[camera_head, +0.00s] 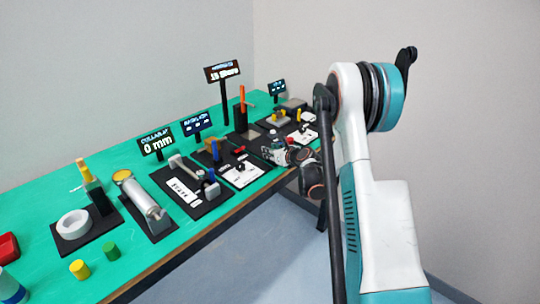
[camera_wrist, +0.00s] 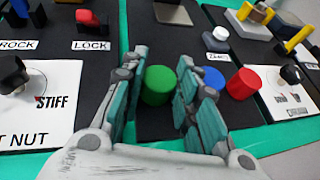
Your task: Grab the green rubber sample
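A green cylinder (camera_wrist: 158,86), which looks like the green rubber sample, stands upright on a black board in the wrist view. My gripper (camera_wrist: 163,62) is open, with one finger on each side of it. The left finger looks very close to it; I cannot tell whether they touch. A narrow gap shows on the right. In the head view my gripper (camera_head: 276,151) is low over the bench's front edge, and the sample cannot be made out there.
A blue cylinder (camera_wrist: 211,112) and a red cylinder (camera_wrist: 243,83) stand just right of my right finger. A white STIFF panel (camera_wrist: 50,100) with a black knob lies left. Signs on posts (camera_head: 222,72) stand behind. A yellow cylinder (camera_head: 80,269) is at front left.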

